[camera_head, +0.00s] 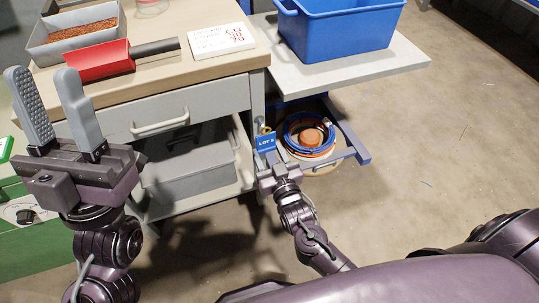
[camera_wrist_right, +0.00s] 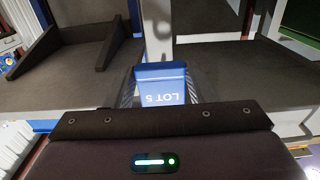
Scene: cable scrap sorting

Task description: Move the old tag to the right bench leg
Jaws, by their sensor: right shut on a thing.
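The blue tag (camera_head: 265,142), with white lettering that reads LOT 5 in the wrist view (camera_wrist_right: 160,84), is between the fingers of my right gripper (camera_head: 265,163). The gripper is shut on it. The tag is in front of the grey right bench leg (camera_head: 257,97), near a small brass-coloured ring or hook (camera_head: 265,129). I cannot tell whether the tag touches the leg or hangs on the ring. A pale upright post (camera_wrist_right: 158,35) shows behind the tag in the wrist view. My left gripper (camera_head: 44,76) is open and empty, left of the bench drawer.
The bench top (camera_head: 150,80) holds a tray of copper scrap (camera_head: 80,30), a red scoop (camera_head: 100,62) and a white sign (camera_head: 221,40). A blue bin (camera_head: 340,25) stands on the side shelf. Coiled cables (camera_head: 290,135) lie below it. The floor at right is clear.

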